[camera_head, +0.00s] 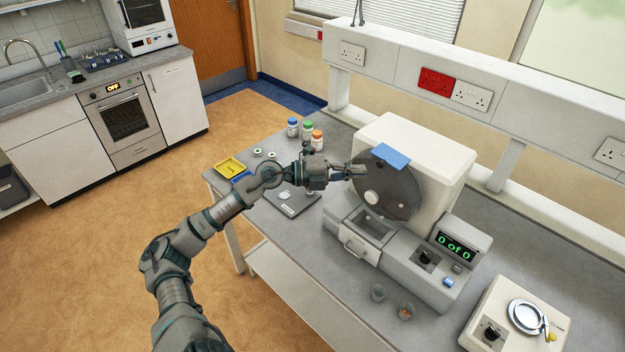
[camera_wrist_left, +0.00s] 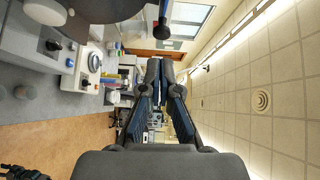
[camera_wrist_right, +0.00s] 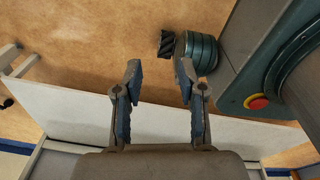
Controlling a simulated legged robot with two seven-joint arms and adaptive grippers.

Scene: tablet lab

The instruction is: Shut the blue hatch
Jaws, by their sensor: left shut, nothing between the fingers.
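The blue hatch (camera_head: 391,156) is a small flat panel at the top of the dark round disc (camera_head: 388,191) on the white machine (camera_head: 425,150). It appears to stand out from the disc at a tilt, like a raised flap. My left gripper (camera_head: 358,170) is shut and empty, just left of and slightly below the hatch, close to the disc; I cannot tell if it touches. Its fingers also show together in the left wrist view (camera_wrist_left: 159,72), where I cannot make out the hatch. My right gripper (camera_wrist_right: 160,72) is open and empty, seen only in the right wrist view.
An open drawer (camera_head: 358,245) projects from the machine's front. A control box (camera_head: 455,245) reads "0 of 0". Small cups (camera_head: 405,311) stand in front. Capped bottles (camera_head: 307,130), a yellow tray (camera_head: 230,167) and a flat scale (camera_head: 292,208) are left.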

